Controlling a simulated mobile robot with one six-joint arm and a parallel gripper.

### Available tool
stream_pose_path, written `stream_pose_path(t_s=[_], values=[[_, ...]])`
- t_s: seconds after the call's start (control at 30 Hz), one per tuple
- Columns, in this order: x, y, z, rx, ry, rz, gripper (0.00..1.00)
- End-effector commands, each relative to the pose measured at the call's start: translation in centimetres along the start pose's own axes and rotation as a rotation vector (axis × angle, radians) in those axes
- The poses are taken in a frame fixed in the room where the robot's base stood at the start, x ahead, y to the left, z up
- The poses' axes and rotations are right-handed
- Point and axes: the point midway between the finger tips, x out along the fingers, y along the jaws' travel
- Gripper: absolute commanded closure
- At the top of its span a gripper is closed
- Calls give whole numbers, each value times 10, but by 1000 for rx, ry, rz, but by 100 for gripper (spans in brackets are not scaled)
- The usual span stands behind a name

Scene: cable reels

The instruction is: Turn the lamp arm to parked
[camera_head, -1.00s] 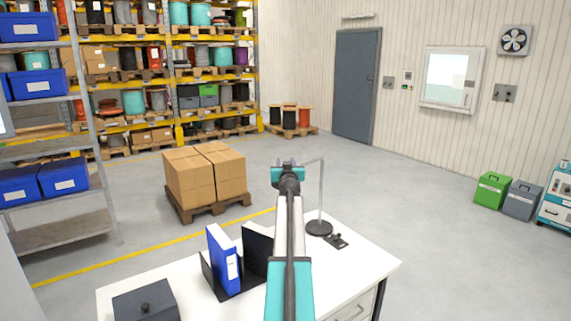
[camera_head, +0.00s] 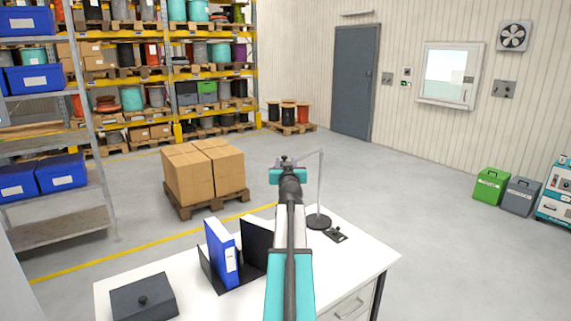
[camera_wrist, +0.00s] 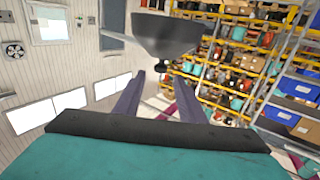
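The desk lamp has a round black base (camera_head: 319,221) and a thin grey upright pole on the white desk. Its lamp arm (camera_head: 309,158) runs from the pole top towards my gripper (camera_head: 288,163). In the wrist view the lamp arm (camera_wrist: 118,37) enters the dark cone-shaped shade (camera_wrist: 166,36) from the left. A small dark knob (camera_wrist: 160,67) hangs under the shade. My gripper (camera_wrist: 160,76) shows two separated fingers, with the knob in line with the gap between their tips. I cannot tell whether the fingers touch it.
The white desk (camera_head: 368,262) also bears a blue binder (camera_head: 222,255) in a black holder, a dark box (camera_head: 144,299) and a small black item (camera_head: 335,234) beside the lamp base. Boxes on a pallet (camera_head: 205,172) stand beyond.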

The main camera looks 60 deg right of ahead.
Motion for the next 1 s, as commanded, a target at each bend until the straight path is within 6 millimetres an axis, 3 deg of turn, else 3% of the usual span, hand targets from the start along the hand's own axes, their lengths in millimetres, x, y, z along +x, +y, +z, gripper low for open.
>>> stream_pose_path(t_s=[0.3,0.73,0.93,1.0], values=[[-24,0,0,0,2,1,63],[-27,1,0,0,1,1,63],[-27,1,-5,0,1,2,97],[-27,1,-10,0,1,2,100]])
